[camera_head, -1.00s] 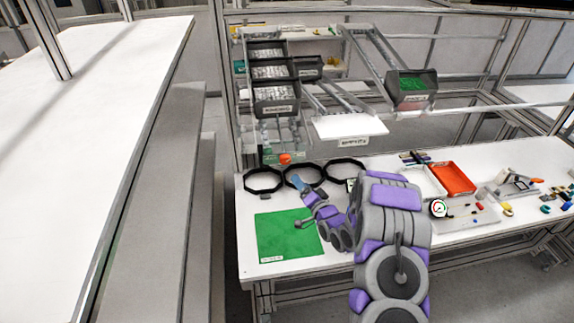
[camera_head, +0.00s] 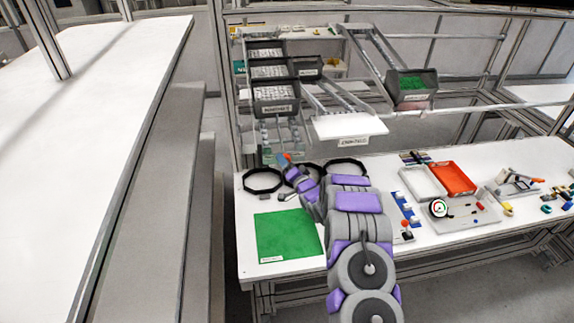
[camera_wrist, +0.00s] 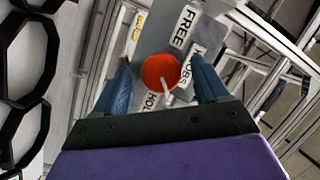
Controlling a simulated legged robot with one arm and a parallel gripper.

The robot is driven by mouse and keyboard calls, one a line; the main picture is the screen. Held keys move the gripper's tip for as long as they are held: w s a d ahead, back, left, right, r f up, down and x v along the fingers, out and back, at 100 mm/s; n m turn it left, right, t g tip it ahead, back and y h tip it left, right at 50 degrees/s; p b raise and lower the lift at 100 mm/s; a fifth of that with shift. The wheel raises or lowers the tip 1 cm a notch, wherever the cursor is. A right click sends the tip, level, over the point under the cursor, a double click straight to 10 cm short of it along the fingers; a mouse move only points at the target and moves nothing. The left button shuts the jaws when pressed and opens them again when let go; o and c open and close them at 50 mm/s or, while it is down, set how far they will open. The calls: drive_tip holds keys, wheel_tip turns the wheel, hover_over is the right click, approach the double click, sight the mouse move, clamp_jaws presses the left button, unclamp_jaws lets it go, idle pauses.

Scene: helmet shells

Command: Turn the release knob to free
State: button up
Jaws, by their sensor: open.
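The release knob (camera_wrist: 160,70) is a round red-orange knob on a grey plate (camera_wrist: 152,38) in the wrist view. A white pointer on it points down in the picture, near the label HOLD (camera_wrist: 150,103). The label FREE (camera_wrist: 184,25) lies above and to the right of the knob. My gripper (camera_wrist: 161,66) is open, with one blue finger on each side of the knob; I cannot tell whether they touch it.
Black rings (camera_head: 262,180) lie on the white bench near my arm. A green mat (camera_head: 285,235) lies in front of them. Grey bins (camera_head: 275,95) and a rack stand behind. A red tray (camera_head: 454,178) and small parts are to the right.

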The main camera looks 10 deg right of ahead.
drive_tip(key=shift+d, duration=0.1)
drive_tip(key=shift+c, duration=0.6)
drive_tip(key=c, duration=0.9)
drive_tip(key=shift+c, duration=0.2)
drive_tip(key=shift+n+h, duration=0.3)
drive_tip(key=shift+n, duration=0.1)
drive_tip(key=n+h, duration=0.2)
drive_tip(key=n, duration=0.1)
drive_tip(key=n+h, duration=0.3)
drive_tip(key=n, duration=0.1)
drive_tip(key=a+n+h, duration=0.1)
drive_tip(key=n+h, duration=0.1)
drive_tip(key=n, duration=0.1)
drive_tip(key=shift+a+n+g+h, duration=0.1)
drive_tip(key=shift+n+g+h, duration=0.2)
idle(0.7)
drive_tip(key=shift+n, duration=0.4)
idle(0.4)
